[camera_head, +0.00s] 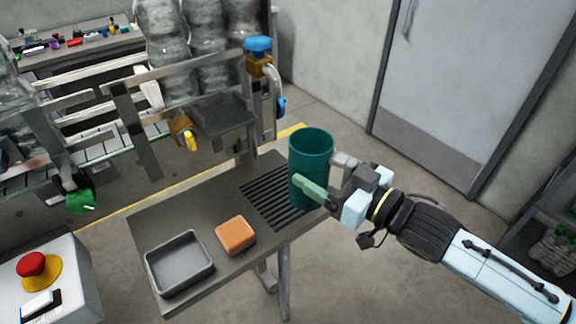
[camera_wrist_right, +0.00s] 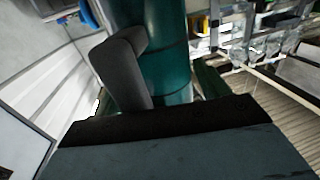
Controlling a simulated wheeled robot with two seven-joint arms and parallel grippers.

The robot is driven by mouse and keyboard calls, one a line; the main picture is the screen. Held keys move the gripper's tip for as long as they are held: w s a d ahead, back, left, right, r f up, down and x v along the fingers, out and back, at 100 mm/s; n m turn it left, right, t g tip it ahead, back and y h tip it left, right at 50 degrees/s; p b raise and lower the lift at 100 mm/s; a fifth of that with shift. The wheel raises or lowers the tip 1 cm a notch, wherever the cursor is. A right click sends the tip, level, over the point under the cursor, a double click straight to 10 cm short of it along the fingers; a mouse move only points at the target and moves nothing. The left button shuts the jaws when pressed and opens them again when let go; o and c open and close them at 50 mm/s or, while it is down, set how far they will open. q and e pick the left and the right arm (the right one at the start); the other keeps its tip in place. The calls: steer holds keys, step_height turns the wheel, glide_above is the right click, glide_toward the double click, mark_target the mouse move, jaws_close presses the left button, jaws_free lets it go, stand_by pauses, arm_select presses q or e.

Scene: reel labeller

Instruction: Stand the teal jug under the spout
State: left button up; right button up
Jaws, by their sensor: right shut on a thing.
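The teal jug (camera_head: 311,150) is a tall open-topped cylinder, held about upright at the right end of the slotted drain grate (camera_head: 266,199). I cannot tell whether its base touches the grate. My right gripper (camera_head: 322,176) is shut on the jug from the right. In the right wrist view the jug's teal side (camera_wrist_right: 166,70) fills the upper middle, partly covered by a dark grey piece. A curved grey spout (camera_head: 274,78) hangs by a brass fitting with a blue cap, behind and left of the jug. The jug is not beneath it. My left gripper is not in view.
The metal table (camera_head: 165,218) bears a grey tray (camera_head: 180,285) and an orange block (camera_head: 236,235) left of the grate. A yellow tap (camera_head: 188,139) hangs behind. A red button (camera_head: 32,264) stands at lower left.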

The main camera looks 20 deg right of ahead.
mark_target(301, 148)
steer(key=x, duration=0.3)
steer(key=d+x, duration=0.1)
steer(key=x, duration=0.2)
steer(key=w+x, duration=0.1)
steer(key=x, duration=0.2)
steer(key=shift+w+d, duration=0.1)
steer(key=shift+w, duration=0.15)
steer(key=f, duration=0.7)
steer(key=shift+w+b, duration=0.3)
steer(key=shift+f, duration=0.15)
steer(key=o, duration=1.1)
steer(key=shift+c, duration=0.2)
